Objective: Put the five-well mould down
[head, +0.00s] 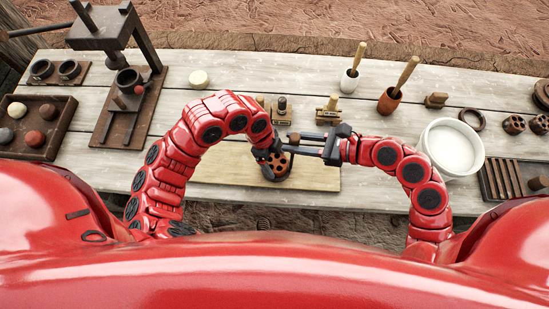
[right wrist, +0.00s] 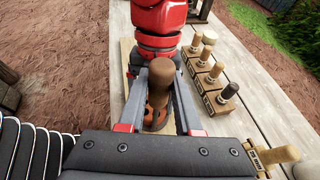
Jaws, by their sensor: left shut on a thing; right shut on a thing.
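The five-well mould (head: 281,170), a round reddish-brown block with dark holes, is over the pale board (head: 215,172) at the front middle of the table. My left gripper (head: 270,160) is shut on it; its fingers are partly hidden. I cannot tell whether the mould touches the board. My right gripper (head: 292,143) comes in from the right, just above the mould, shut on a brown wooden tamper (right wrist: 160,95). In the right wrist view the tamper is between the fingers, with the orange-brown mould (right wrist: 153,118) below it.
Several small wooden stamps (head: 328,112) stand just behind the board. A white bowl (head: 452,146) stands to the right and a dark press (head: 128,100) to the left. Two cups with wooden handles (head: 391,98) stand behind. Bare planks lie left of the board.

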